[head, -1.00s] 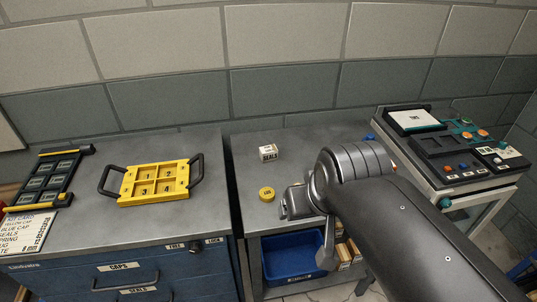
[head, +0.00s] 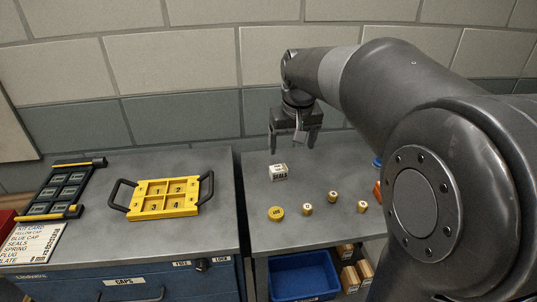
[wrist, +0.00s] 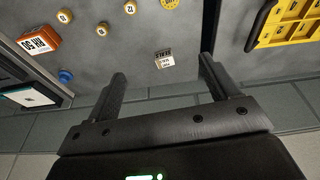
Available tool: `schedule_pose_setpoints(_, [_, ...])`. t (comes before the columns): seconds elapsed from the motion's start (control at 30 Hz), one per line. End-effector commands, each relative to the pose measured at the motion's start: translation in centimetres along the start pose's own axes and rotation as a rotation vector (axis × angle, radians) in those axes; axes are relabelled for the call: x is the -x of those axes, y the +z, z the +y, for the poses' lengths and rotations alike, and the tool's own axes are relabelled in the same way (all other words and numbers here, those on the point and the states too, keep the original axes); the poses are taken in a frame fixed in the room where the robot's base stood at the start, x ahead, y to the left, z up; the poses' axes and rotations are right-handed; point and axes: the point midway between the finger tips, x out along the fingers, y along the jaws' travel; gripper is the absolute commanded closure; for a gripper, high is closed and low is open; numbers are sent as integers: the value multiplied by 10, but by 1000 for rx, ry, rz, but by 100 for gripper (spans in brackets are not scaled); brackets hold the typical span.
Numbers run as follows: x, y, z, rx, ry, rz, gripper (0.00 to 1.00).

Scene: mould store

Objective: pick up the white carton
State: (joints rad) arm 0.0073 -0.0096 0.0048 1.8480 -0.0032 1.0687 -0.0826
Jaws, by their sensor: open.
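The white carton (head: 279,172), a small box with dark lettering reading SEALS, stands on the right grey bench top toward its left side. My gripper (head: 294,149) hangs above and slightly right of it in the head view, fingers pointing down, open and empty. In the wrist view the carton (wrist: 164,60) shows between the two spread fingers (wrist: 162,69), beyond their tips. The fingers do not appear to touch it.
A yellow cap (head: 276,213) and several small yellow cylinders, one here (head: 333,196), stand in front of the carton. A yellow numbered tray (head: 165,212) is on the left bench. An orange box (wrist: 39,43) and blue knob (wrist: 65,75) show in the wrist view.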

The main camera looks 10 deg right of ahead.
Motion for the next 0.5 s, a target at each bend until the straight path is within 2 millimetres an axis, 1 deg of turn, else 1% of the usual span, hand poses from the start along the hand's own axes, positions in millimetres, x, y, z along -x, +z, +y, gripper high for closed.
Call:
schedule_pose_setpoints(0.03, [-11, -15, 2, 4, -2, -20, 20])
schedule_pose_setpoints(0.2, [-46, -60, 6, 22, -7, -75, 20])
schedule_pose_setpoints(0.27, [-61, -75, 7, 28, -9, -93, 20])
schedule_pose_setpoints(0.37, [-87, -98, 10, 37, -14, -126, 20])
schedule_pose_setpoints(0.5, [-127, -126, 12, 52, -20, -169, 20])
